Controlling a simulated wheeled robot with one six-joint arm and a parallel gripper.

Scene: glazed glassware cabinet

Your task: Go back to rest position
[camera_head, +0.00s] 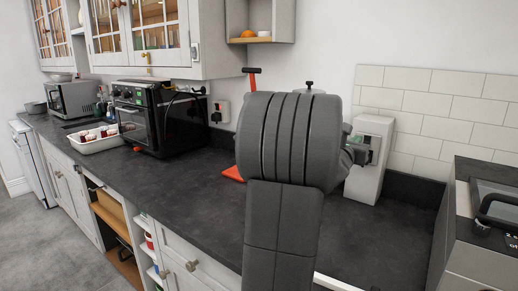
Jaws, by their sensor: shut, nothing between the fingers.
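My arm (285,190) rises through the middle of the view, with dark grey links close to the camera. The glazed cabinet (102,44) hangs on the wall at the upper left. Its visible doors look shut, and glassware is faintly seen behind the panes.
A dark worktop (205,181) runs along the wall. A black oven (162,118), a white tray (83,147) and a microwave (75,97) stand on the left. A white appliance (366,184) stands right of my arm, and a grey appliance (470,235) at the far right.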

